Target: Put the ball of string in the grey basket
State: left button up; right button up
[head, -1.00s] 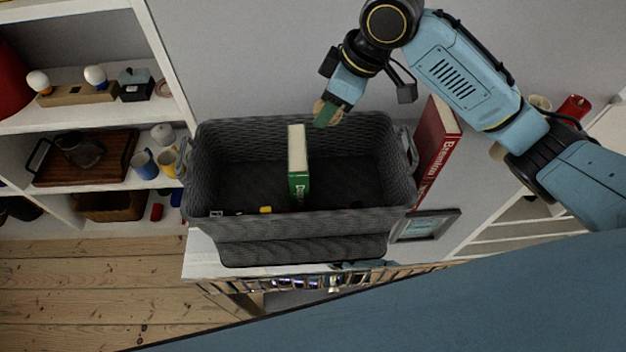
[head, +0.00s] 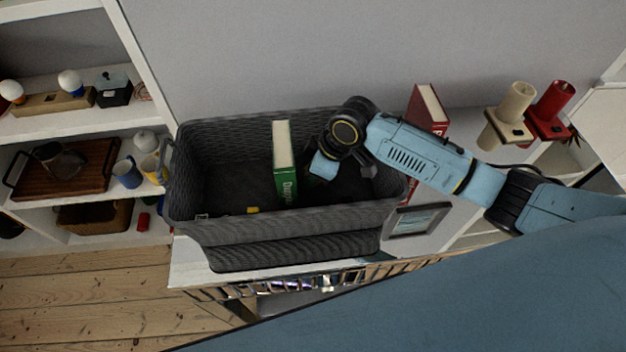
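The grey basket (head: 290,236) is a large woven bin on a white surface, seen from above with its open top facing me. My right gripper (head: 314,178) is down inside the basket, just right of an upright green book. My own wrist covers its fingers, so I cannot see whether they are open or shut. I cannot make out the ball of string; it may be hidden behind my wrist or the basket wall. My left gripper is not in view.
A green book (head: 285,165) stands in the basket, with a small yellow item (head: 253,210) near the front wall. A red book (head: 428,108), a picture frame (head: 418,221) and candle holders (head: 512,118) are to the right. Shelves (head: 75,125) stand left.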

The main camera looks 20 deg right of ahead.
jog(key=shift+f, duration=1.95)
jog(key=o, duration=1)
jog(key=shift+f+b, duration=0.15)
jog(key=shift+b, duration=0.15)
jog(key=p+v, duration=0.2)
jog(key=v, duration=1)
